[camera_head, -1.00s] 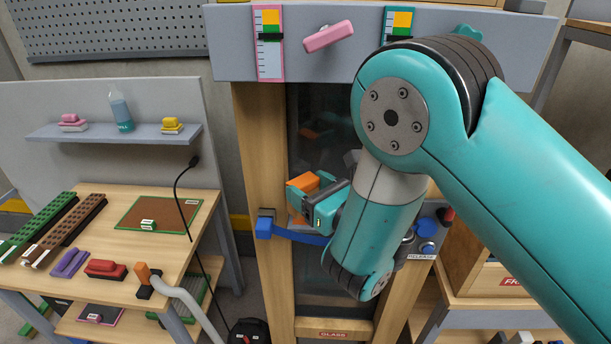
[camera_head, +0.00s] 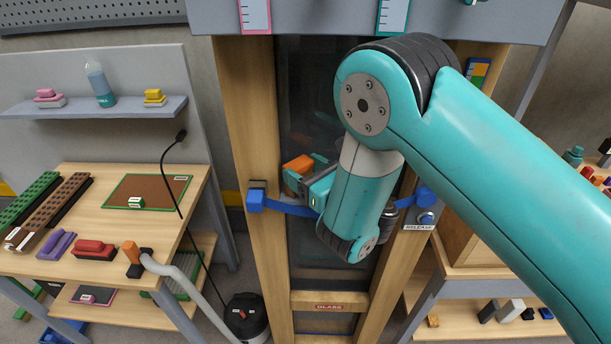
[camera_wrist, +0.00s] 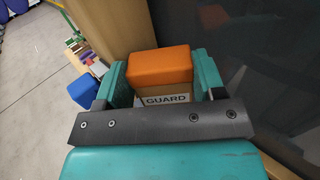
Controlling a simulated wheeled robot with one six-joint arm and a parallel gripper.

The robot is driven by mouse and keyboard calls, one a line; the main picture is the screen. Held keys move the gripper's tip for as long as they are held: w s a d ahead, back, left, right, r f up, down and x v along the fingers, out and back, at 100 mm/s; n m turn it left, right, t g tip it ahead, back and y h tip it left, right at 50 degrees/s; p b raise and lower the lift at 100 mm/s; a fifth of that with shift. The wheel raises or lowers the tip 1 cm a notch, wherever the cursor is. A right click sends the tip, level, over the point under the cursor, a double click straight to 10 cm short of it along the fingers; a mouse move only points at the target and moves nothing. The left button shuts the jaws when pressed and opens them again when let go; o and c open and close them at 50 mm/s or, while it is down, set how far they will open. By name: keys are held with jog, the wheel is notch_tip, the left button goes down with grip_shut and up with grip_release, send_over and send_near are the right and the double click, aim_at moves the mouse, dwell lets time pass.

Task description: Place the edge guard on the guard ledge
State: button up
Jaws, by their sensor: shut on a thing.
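The edge guard, an orange block (camera_head: 298,165), is held between the teal fingers of my gripper (camera_head: 304,174) in front of the dark glass panel. In the wrist view the orange edge guard (camera_wrist: 161,66) sits between the two fingers of my gripper (camera_wrist: 163,80), which is shut on it. Just below the block, a wooden part with a white GUARD label (camera_wrist: 168,99) shows; it looks like the guard ledge. I cannot tell whether the block touches it. The black plate of my gripper hides its lower part. In the head view my gripper and arm hide the ledge.
Wooden posts (camera_head: 243,120) flank the dark panel. A blue strap (camera_head: 290,208) crosses the panel, with a blue block (camera_head: 256,200) on the left post. A GLASS-labelled ledge (camera_head: 330,307) is below. A workbench (camera_head: 90,225) stands left, a black canister (camera_head: 245,318) on the floor.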

jog(key=shift+d+r, duration=0.1)
jog(key=shift+f, duration=0.25)
jog(key=o, duration=1)
jog(key=shift+r, duration=0.1)
jog(key=shift+c, duration=0.2)
